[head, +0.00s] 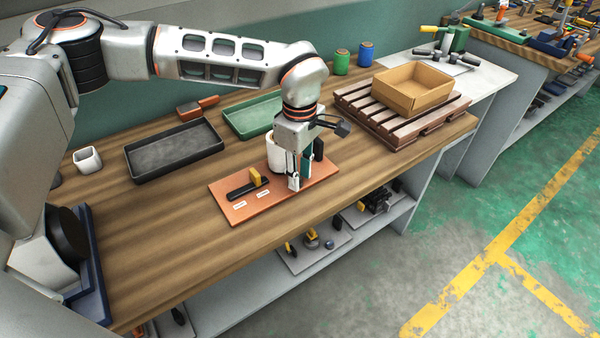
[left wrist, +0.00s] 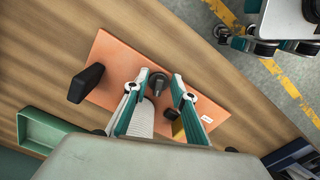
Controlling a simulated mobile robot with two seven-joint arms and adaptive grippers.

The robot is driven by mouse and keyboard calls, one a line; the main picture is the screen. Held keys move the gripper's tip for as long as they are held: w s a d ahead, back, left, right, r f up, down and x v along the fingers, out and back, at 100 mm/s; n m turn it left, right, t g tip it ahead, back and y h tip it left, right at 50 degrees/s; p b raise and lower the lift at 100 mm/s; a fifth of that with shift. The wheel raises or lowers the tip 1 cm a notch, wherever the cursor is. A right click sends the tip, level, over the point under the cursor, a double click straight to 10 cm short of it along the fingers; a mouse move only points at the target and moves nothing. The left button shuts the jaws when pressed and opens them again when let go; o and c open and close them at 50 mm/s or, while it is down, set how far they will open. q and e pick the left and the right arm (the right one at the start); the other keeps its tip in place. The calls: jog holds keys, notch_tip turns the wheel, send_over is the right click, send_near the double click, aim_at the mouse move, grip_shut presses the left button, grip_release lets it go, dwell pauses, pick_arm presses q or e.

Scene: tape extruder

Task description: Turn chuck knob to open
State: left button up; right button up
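The tape extruder sits on an orange board (head: 235,205) on the wooden bench. It has a white roll (head: 275,155), a yellow block (head: 255,176) and a black bar beside it. In the left wrist view a dark round knob (left wrist: 158,82) stands on the board. My left gripper (head: 299,182) points down over the right part of the board. Its teal fingers (left wrist: 154,86) are apart on either side of the knob, with no clear contact visible. A black block (left wrist: 86,83) stands left of it.
A black tray (head: 172,150) and a green tray (head: 252,115) lie behind the board. A wooden pallet (head: 425,120) with a cardboard box (head: 412,88) stands to the right. A white cup (head: 88,160) is at left. The bench in front of the black tray is clear.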

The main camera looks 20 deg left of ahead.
pick_arm(q)
grip_shut()
jog(key=shift+r, duration=0.1)
pick_arm(e)
jog(key=shift+w+r, duration=0.1)
jog(key=shift+r, duration=0.05)
